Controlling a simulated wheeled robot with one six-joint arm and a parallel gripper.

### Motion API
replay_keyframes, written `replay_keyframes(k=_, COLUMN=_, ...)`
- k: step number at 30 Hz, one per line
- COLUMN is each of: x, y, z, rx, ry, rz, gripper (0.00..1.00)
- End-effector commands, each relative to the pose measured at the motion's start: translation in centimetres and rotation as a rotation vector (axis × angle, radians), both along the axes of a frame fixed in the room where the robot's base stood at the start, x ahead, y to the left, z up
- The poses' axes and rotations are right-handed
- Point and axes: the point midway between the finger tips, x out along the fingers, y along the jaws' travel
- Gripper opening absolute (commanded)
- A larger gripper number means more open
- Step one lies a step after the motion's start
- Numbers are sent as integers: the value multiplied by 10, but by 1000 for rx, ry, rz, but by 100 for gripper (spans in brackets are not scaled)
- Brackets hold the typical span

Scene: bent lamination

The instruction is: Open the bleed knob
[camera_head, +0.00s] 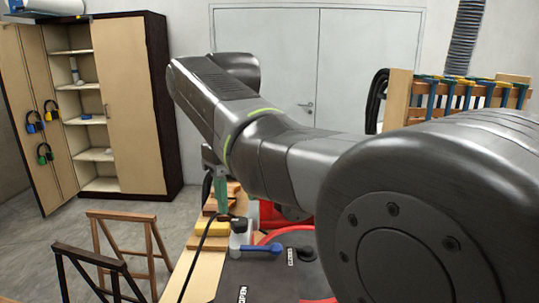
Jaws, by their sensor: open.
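A dark panel (262,279) lies low in the middle of the head view. A black knob (306,253) is on its right part, close beside a small white label that seems to read CLOSED. A label reading OPEN (243,294) is nearer the front edge. A blue lever (261,249) lies flat to the left of the knob, by a grey fitting (239,236). I cannot tell from the picture which of the two is the bleed knob. My arm crosses above the panel and covers its right side.
A red curved part (271,215) and a wooden bench edge (186,266) with wooden blocks adjoin the panel. A black cable runs along the left. Wooden trestles (120,232) stand on the left floor. An open cabinet (133,100) and clamp rack (470,95) are behind.

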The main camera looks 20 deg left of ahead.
Motion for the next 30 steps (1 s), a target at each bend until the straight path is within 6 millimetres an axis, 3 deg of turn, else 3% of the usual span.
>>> replay_keyframes(k=3, x=1, y=1, z=28, rx=2, ry=-2, rz=0, gripper=52)
replay_keyframes(k=12, x=0, y=0, z=81, rx=1, ry=-1, rz=0, gripper=52)
replay_keyframes(k=19, x=0, y=0, z=91, rx=0, ry=0, rz=0, gripper=52)
replay_keyframes(k=30, x=0, y=0, z=86, rx=0, ry=0, rz=0, gripper=52)
